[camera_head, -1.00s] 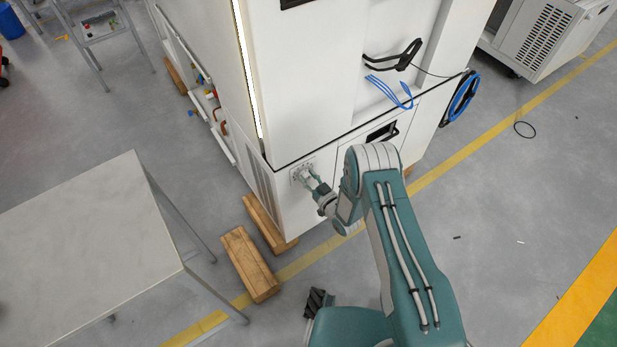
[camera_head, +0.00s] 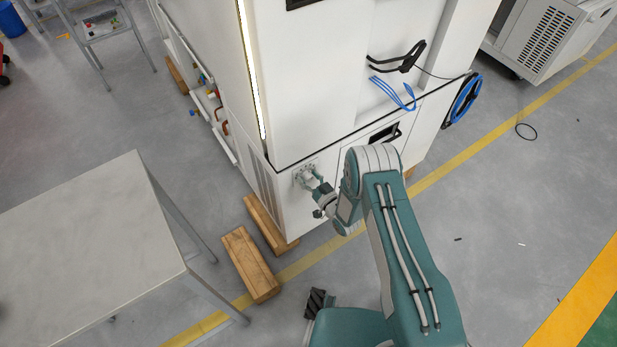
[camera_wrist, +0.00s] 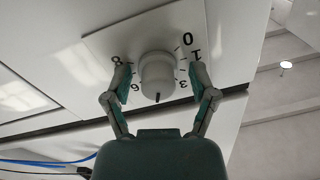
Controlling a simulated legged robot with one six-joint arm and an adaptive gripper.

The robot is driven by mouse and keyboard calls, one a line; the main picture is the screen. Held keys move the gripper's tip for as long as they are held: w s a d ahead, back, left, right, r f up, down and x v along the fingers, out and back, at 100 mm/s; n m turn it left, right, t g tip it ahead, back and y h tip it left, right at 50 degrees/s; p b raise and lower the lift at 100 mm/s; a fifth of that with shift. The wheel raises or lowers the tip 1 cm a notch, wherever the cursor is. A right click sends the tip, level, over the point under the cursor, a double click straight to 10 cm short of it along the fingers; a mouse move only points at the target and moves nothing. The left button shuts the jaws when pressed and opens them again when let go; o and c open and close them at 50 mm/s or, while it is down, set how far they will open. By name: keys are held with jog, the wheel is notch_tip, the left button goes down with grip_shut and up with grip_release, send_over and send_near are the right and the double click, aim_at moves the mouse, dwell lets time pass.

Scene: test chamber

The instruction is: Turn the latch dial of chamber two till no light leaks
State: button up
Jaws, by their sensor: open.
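The latch dial (camera_wrist: 157,72) is a white round knob on a square plate with numbers around it, including 0, 1, 3, 6 and 8. A dark mark on its rim points toward the bottom of the wrist view, between 3 and 6. My gripper (camera_wrist: 161,80) is open, one finger on each side of the dial; I cannot tell if either touches it. In the head view my gripper (camera_head: 306,177) is at the low front corner of the white chamber (camera_head: 305,90) and hides most of the dial. A bright strip of light (camera_head: 251,70) runs down the chamber's edge.
A grey table (camera_head: 90,235) stands at the left. Wooden blocks (camera_head: 250,264) lie by the chamber's base. Blue cables (camera_head: 392,90) and a black handle hang on the chamber front. Floor at the right is mostly clear.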

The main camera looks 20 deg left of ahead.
jog(key=shift+d, duration=0.15)
jog(key=shift+s+d, duration=0.15)
jog(key=shift+d, duration=0.1)
jog(key=v, duration=1.1)
jog(key=shift+s, duration=0.15)
jog(key=shift+f, duration=0.1)
